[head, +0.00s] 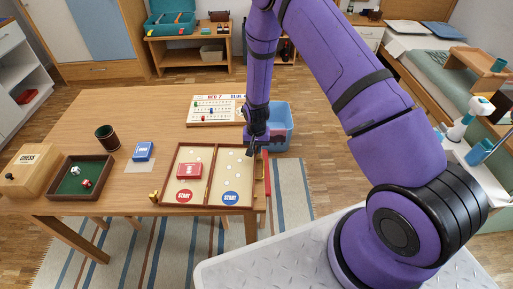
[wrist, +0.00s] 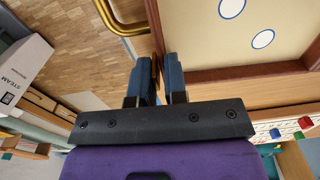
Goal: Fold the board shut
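The folding game board (head: 248,179) lies open and flat at the table's front right, with two tan halves in dark wooden rims. The left half holds a red box (head: 188,171) and a red START disc; the right half has a blue START disc and pale dots. My gripper (head: 252,150) is at the right half's far right corner. In the wrist view my gripper's blue fingers (wrist: 160,78) are close together at the board's corner (wrist: 195,77), with a thin brown-gold piece between them. Whether they press on it is unclear. A brass handle (wrist: 122,22) is beside the rim.
Left are a blue card box (head: 143,151), a dark cup (head: 107,138), a dice tray (head: 60,193) and a chess box (head: 30,170). The table's back left is clear.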

